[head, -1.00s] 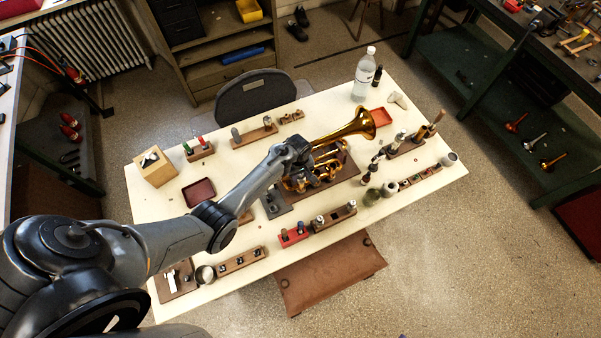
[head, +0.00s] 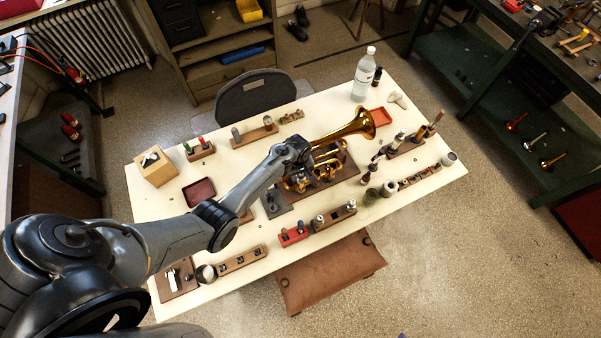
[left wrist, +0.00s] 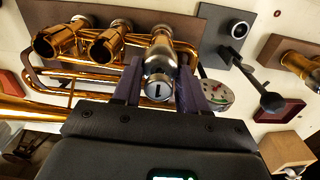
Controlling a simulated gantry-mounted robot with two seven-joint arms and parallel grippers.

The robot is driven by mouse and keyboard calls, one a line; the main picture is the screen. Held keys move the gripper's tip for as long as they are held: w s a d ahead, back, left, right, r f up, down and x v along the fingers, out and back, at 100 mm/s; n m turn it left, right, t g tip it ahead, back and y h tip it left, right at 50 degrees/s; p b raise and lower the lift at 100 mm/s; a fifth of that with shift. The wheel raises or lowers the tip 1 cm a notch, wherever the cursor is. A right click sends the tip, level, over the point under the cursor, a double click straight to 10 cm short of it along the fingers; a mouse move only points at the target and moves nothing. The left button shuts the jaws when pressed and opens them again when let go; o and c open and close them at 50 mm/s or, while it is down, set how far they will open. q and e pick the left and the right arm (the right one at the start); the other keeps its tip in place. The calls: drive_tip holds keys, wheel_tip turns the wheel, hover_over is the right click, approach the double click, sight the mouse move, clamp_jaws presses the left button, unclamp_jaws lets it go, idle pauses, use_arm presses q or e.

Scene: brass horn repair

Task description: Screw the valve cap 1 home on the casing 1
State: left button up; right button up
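The brass horn (head: 345,133) lies on a brown mat (head: 349,171) in the middle of the bench. In the left wrist view, casing 1 (left wrist: 161,36) is the rightmost of the horn's three upright casings. A silver valve cap (left wrist: 158,88) with a dark slot sits in line with it, at its near end. My left gripper (left wrist: 158,70) has a dark finger on each side of the cap and appears closed on it. Whether the cap is fully seated cannot be seen. In the head view my left wrist hides the cap. My right gripper is not in view.
A grey plate with a dark lever (left wrist: 271,100) lies close to the right of the casings. A water bottle (head: 364,73) stands at the back. Wooden tool blocks (head: 334,217) and a dark red tray (head: 199,192) surround the mat. Bare bench shows at the left.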

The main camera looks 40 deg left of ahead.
use_arm(q)
drive_tip(key=o, duration=0.5)
drive_tip(key=shift+s+a, duration=0.15)
drive_tip(key=shift+s, duration=0.05)
drive_tip(key=shift+c, duration=0.2)
drive_tip(key=shift+w, duration=0.15)
